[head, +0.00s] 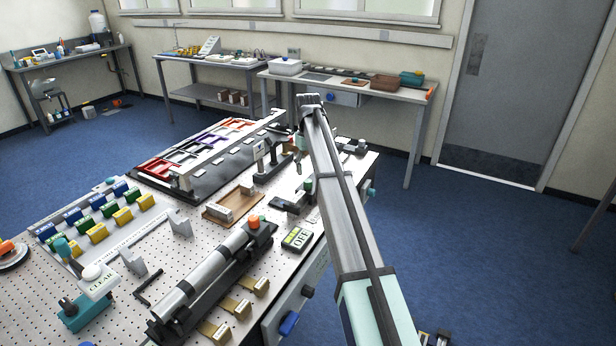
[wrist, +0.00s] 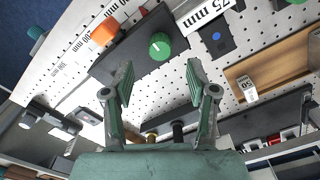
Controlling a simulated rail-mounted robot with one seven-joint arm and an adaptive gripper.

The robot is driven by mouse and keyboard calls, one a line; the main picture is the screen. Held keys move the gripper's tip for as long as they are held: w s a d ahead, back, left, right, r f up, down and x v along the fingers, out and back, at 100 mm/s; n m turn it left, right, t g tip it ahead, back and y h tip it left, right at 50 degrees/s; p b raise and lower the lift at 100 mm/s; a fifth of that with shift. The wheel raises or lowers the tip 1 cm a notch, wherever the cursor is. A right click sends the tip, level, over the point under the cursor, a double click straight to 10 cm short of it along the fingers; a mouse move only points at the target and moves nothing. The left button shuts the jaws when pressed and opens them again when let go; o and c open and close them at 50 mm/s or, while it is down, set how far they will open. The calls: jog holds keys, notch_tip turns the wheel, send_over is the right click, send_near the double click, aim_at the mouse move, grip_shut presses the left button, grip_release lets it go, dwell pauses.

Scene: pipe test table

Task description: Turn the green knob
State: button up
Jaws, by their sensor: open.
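The green knob (wrist: 159,46) is round with a light mark on its face. It sits on a dark block (wrist: 132,50) in the upper middle of the wrist view. My gripper (wrist: 161,76) is open and empty, its two fingers spread wide. In the picture the knob lies just beyond the gap between the fingertips, apart from both. In the head view my arm crosses the right side of the table and hides part of this area. A small green part (head: 308,186) shows beside the arm there; I cannot tell whether it is the same knob.
An orange piece (wrist: 104,32) stands left of the knob. A "75 mm" label (wrist: 212,22) and a wooden tray (wrist: 268,68) lie to the right. In the head view a long grey pipe (head: 213,268) lies near the table's front, beside an "OFF" display (head: 297,238).

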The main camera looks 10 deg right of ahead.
aim_at(308, 181)
notch_tip(308, 181, up, 7)
jog(key=shift+f, duration=0.2)
dwell(0.3)
